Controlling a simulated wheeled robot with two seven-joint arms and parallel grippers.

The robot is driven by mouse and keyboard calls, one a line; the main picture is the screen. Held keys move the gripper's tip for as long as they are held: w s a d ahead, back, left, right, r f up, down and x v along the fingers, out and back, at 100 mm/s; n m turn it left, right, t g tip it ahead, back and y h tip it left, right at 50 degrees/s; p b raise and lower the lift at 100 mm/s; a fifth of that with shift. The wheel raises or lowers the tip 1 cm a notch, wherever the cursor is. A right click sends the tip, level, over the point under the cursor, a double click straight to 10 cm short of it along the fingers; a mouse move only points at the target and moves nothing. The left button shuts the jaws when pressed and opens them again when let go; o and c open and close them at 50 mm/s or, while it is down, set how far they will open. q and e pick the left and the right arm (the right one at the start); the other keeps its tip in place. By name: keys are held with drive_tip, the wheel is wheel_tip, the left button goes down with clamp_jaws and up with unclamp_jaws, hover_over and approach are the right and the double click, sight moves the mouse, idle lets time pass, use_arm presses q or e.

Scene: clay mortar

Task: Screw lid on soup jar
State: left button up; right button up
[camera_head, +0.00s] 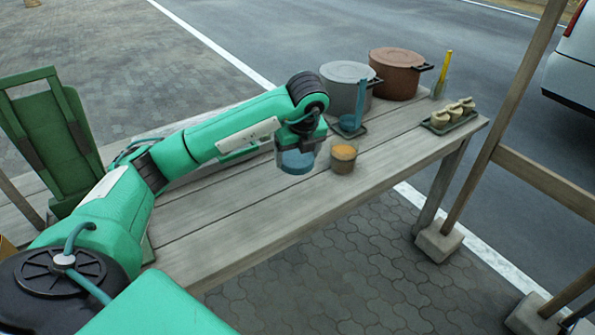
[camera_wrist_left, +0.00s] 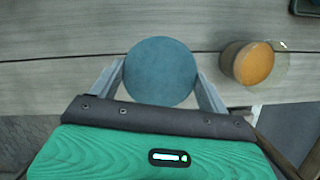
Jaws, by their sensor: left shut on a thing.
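My left gripper (camera_wrist_left: 160,82) is shut on a round blue-grey lid (camera_wrist_left: 160,72), with one finger on each side of it. In the head view the lid (camera_head: 296,162) hangs under my left gripper (camera_head: 298,148), seemingly just above the table, left of the jar. The soup jar (camera_head: 343,158) is a clear jar with orange soup, standing upright and open on the table. In the left wrist view the jar (camera_wrist_left: 253,64) is to the right of the lid, apart from it. My right gripper is not in view.
The wooden table (camera_head: 240,220) is clear on its near side. Behind the jar stand a grey pot (camera_head: 347,88), a red-brown pot (camera_head: 398,72) and a blue ladle (camera_head: 358,108) on a small rest. A tray (camera_head: 450,121) with several pale rolls is at the right end.

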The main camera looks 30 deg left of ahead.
sight(298, 158)
use_arm(q)
wheel_tip(298, 158, up, 6)
drive_tip(key=shift+p, duration=0.45)
drive_tip(key=shift+r+p, duration=0.75)
drive_tip(key=shift+r, duration=2.25)
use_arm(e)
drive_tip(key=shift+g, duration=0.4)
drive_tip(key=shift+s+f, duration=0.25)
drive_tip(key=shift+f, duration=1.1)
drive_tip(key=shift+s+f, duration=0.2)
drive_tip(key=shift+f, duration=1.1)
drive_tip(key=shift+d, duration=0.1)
